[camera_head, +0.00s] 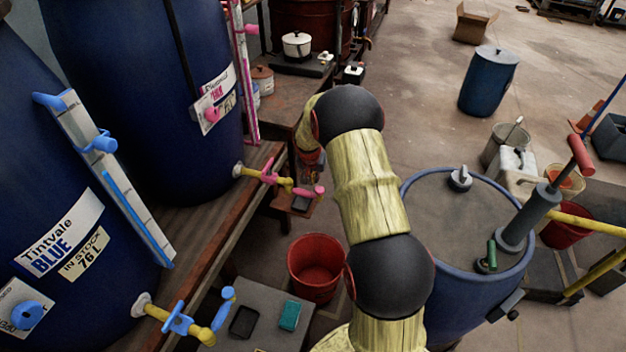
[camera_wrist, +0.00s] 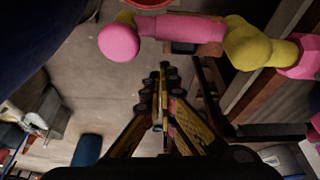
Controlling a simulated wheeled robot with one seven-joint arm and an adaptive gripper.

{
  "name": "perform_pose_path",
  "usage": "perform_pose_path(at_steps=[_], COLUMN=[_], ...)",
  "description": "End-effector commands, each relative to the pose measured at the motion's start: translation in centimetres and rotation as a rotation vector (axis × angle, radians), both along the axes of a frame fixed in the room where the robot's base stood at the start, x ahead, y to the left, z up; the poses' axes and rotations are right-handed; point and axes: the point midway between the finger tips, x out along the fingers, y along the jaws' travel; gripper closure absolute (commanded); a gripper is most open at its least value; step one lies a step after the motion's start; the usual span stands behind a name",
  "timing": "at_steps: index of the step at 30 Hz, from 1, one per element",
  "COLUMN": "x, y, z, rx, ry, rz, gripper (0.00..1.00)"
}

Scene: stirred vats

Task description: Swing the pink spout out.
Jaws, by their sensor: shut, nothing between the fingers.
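The pink spout (camera_head: 306,192) sits at the end of a yellow tap pipe (camera_head: 284,183) that comes from the rear blue vat (camera_head: 150,95). A pink tap handle (camera_head: 269,173) is on the same pipe. In the wrist view the pink spout (camera_wrist: 180,27) runs crosswise near the top, with a round pink knob (camera_wrist: 119,42) at its left end and a yellow elbow (camera_wrist: 247,43) at its right. My gripper (camera_wrist: 163,72) is shut and empty, its fingertips just below the spout in that picture. I cannot tell whether they touch. In the head view my arm hides the gripper.
A front blue vat (camera_head: 110,290) has a blue tap (camera_head: 180,320). A red bucket (camera_head: 316,268) stands below on the floor. A blue drum with a pump (camera_head: 465,215) stands right of my arm. The wooden shelf edge (camera_head: 225,225) runs beside the taps. Open floor lies at the upper right.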

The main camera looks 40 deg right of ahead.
Motion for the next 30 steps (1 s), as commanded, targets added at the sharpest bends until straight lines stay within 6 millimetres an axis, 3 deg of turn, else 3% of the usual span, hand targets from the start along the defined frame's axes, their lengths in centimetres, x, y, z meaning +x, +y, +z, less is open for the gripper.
perform_pose_path(at_steps=[6, 12, 18, 30], x=[-0.4, -1.1, -1.4, -2.0], y=[1.0, 1.9, 2.4, 2.6], z=[5.3, 8.5, 10.0, 10.0], rx=[-0.005, -0.006, -0.005, -0.017], ry=[-0.011, -0.011, -0.014, 0.029], rz=[0.003, 0.002, 0.001, 0.071], gripper=[1.0, 1.0, 1.0, 1.0])
